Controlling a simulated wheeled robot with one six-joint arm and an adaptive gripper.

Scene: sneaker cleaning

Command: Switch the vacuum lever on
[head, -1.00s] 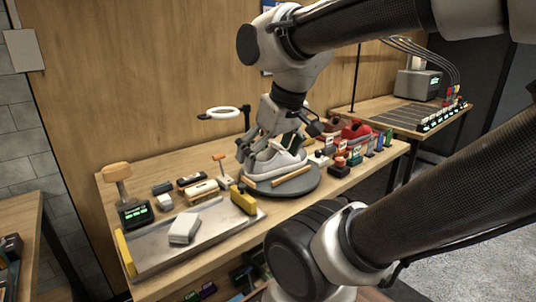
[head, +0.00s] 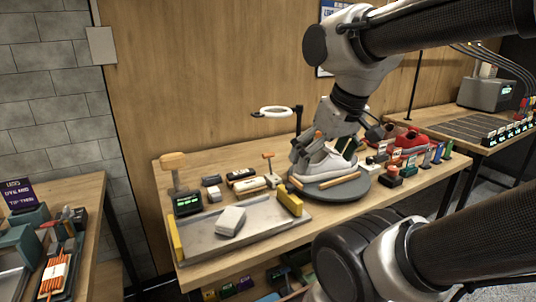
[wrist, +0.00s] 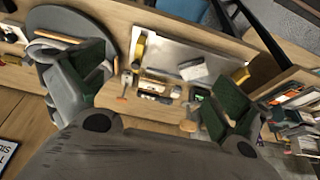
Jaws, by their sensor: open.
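A small lever with an orange top (head: 268,157) stands upright on the workbench, left of the round turntable (head: 352,192); it looks like the vacuum lever, but I read no label on it. What looks like the same orange piece shows in the wrist view (wrist: 125,82), between the fingers. My gripper (head: 306,150) is open and empty, its green-padded fingers spread wide in the wrist view (wrist: 150,92). In the head view it overlaps the white sneaker (head: 328,165) on the turntable and hides part of it. I cannot tell its height above the bench.
A metal tray (head: 262,232) with yellow end blocks holds a pale block (head: 230,221). A wooden-topped post (head: 173,160) and a small green display (head: 187,203) stand at the left. A ring lamp (head: 273,112) is behind. Bottles and small items crowd the right; another bench (head: 100,215) is far left.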

